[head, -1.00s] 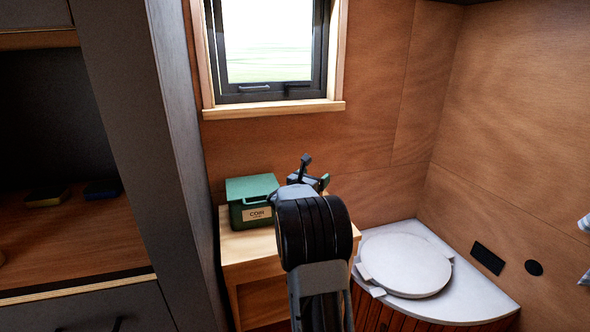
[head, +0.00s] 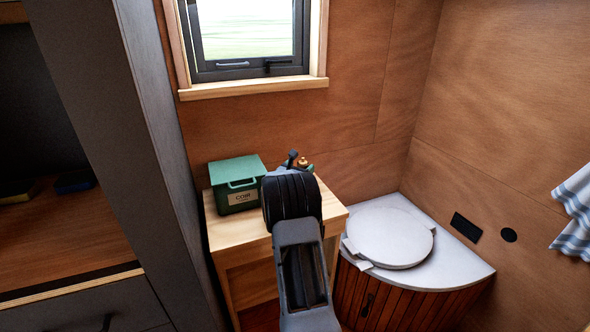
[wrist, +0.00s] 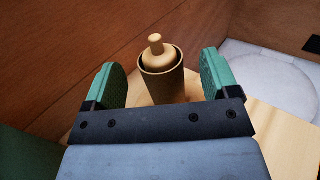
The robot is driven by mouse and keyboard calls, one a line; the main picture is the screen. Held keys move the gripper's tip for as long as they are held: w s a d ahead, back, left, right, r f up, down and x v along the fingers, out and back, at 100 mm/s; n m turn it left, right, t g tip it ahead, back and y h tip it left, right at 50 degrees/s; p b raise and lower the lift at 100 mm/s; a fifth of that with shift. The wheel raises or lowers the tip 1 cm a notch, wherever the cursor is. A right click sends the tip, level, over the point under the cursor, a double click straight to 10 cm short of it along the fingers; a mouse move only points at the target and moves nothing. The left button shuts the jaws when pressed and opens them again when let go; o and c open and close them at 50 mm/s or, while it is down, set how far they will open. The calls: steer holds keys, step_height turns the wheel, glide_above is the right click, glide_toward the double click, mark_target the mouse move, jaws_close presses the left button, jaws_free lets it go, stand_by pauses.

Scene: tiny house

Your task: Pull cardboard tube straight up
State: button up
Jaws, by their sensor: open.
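The cardboard tube (wrist: 163,88) stands upright on the wooden table in the wrist view, ahead of my gripper. A pale wooden piece with a knob (wrist: 156,46) sits in its open top, narrower than the tube's mouth. My gripper (wrist: 160,70) is open, its green-padded fingers apart on the left and right of the tube as seen, with gaps on both sides. I cannot tell how deep the tube lies between them. In the head view my arm hides the tube; only a small tan knob (head: 303,161) shows past it.
A green lidded box labelled COIR (head: 237,185) stands on the table (head: 233,235) left of my arm. A white corner counter with a round lid (head: 390,238) is at the right. The wooden wall and window (head: 247,40) are behind; a grey cabinet is at the left.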

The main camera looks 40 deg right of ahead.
steer(key=shift+x, duration=1.15)
steer(key=shift+c, duration=0.2)
steer(key=c, duration=1)
steer(key=shift+o, duration=0.2)
step_height(320, 180, up, 14)
steer(key=p, duration=0.4)
steer(key=shift+r, duration=0.25)
stand_by(0.4)
stand_by(0.4)
